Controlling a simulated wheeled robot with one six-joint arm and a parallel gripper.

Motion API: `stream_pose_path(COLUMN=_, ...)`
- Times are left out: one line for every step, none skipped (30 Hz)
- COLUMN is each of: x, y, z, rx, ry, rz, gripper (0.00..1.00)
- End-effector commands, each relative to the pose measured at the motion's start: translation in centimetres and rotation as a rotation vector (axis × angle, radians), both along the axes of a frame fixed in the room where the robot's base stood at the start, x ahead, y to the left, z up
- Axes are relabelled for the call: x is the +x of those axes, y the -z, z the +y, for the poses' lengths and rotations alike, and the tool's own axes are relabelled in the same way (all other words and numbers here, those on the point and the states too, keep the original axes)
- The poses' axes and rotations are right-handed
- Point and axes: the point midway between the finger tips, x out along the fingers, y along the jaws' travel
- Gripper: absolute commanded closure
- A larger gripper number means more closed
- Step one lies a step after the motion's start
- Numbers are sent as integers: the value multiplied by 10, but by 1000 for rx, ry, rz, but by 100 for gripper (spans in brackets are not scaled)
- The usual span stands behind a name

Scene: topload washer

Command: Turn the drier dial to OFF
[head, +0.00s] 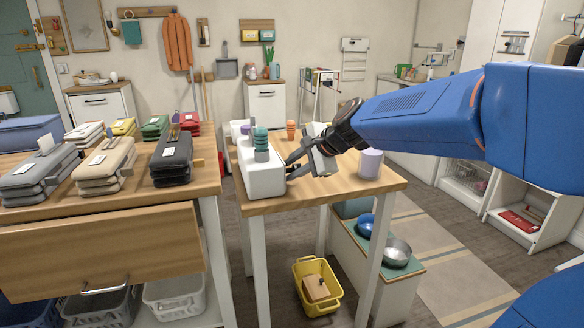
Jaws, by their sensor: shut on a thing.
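A white box-shaped unit (263,180) stands on the small wooden table, with stacked teal and grey round pieces (261,145) on its top. My gripper (291,167) reaches in from the right, its dark fingers at the right side of this unit. The fingers are shut on a small part there, which appears to be the dial. The fingers and the view angle hide most of it, so its pointer and any OFF mark cannot be read. No other drier shows clearly.
A lilac cylinder (370,162) stands on the small table (330,188) below my arm. An orange stacked piece (291,131) stands behind my gripper. A larger table on the left bears folded stacks (172,160). A yellow basket (318,287) sits on the floor.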

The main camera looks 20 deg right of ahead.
Motion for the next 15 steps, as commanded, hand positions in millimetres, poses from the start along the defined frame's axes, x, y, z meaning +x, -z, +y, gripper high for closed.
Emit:
stream_pose_path(x=-1, y=2, z=0, rx=0, ry=2, rz=-21, gripper=96)
stream_pose_path(x=-2, y=2, z=0, rx=1, ry=1, rz=-36, gripper=96)
stream_pose_path(x=-2, y=2, z=0, rx=1, ry=1, rz=-54, gripper=96)
stream_pose_path(x=-2, y=2, z=0, rx=1, ry=2, rz=-68, gripper=96)
stream_pose_path(x=-2, y=2, z=0, rx=1, ry=2, rz=-81, gripper=96)
stream_pose_path(x=-2, y=3, z=0, rx=1, ry=2, rz=-99, gripper=96)
stream_pose_path(x=-2, y=3, z=0, rx=2, ry=2, rz=-111, gripper=96)
stream_pose_path(x=-3, y=4, z=0, rx=2, ry=2, rz=-123, gripper=96)
stream_pose_path(x=-3, y=4, z=0, rx=2, ry=2, rz=-141, gripper=96)
stream_pose_path(x=-3, y=4, z=0, rx=2, ry=2, rz=-154, gripper=96)
stream_pose_path(x=-3, y=4, z=0, rx=1, ry=1, rz=-165, gripper=96)
stream_pose_path(x=-3, y=5, z=0, rx=1, ry=2, rz=-181, gripper=96)
stream_pose_path(x=-3, y=5, z=0, rx=1, ry=2, rz=-194, gripper=96)
stream_pose_path(x=-3, y=5, z=0, rx=1, ry=1, rz=-206, gripper=96)
stream_pose_path(x=-4, y=5, z=0, rx=3, ry=1, rz=-222, gripper=96)
